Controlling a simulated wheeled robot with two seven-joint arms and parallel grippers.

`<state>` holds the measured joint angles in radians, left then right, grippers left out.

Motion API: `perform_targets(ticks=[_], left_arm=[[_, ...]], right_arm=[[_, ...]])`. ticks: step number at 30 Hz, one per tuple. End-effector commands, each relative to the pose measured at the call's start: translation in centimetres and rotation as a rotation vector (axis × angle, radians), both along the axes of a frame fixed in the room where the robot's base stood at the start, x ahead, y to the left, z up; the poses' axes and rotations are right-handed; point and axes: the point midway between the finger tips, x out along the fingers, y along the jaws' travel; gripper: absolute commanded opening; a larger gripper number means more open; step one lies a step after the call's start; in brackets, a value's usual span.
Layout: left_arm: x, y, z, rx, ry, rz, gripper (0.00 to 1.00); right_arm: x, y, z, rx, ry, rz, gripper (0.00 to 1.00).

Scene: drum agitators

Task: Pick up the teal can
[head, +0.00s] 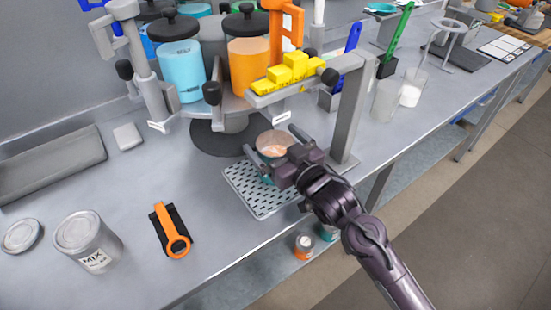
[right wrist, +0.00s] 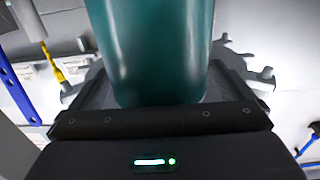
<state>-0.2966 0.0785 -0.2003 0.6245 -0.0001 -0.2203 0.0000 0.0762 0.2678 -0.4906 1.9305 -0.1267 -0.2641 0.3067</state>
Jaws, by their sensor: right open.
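The teal can (head: 272,143) stands on a perforated grey tray (head: 247,196) in front of the dispenser. Its round top looks pale orange, and only a little of its teal side shows in the head view. In the right wrist view the teal side of the can (right wrist: 155,50) fills the upper middle, close in front of the palm. My right gripper (head: 273,147) is open, with one finger on each side of the can. Whether a finger touches the can is unclear. My left gripper is not in view.
The dispenser holds a light blue canister (head: 181,70) and an orange one (head: 249,66). Its grey post (head: 350,110) stands right beside my right gripper. A MIX can (head: 86,240) and an orange-handled tool (head: 171,230) are at left. Bare bench lies between them and the tray.

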Motion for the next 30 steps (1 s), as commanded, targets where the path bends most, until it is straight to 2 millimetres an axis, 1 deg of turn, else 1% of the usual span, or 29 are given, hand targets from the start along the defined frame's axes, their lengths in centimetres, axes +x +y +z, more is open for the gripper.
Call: perform_targets(ticks=[1,2,19,30], left_arm=[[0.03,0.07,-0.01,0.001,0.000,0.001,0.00],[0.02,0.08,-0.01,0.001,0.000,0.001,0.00],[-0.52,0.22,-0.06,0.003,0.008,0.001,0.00],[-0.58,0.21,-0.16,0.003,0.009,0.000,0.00]], right_arm=[[0.00,-0.03,-0.01,0.000,0.000,0.000,0.97],[0.00,-0.03,0.00,0.000,0.000,0.000,0.93],[0.00,-0.06,0.16,0.002,-0.002,-0.001,0.19],[0.00,-0.06,0.49,0.003,-0.004,-0.001,0.19]])
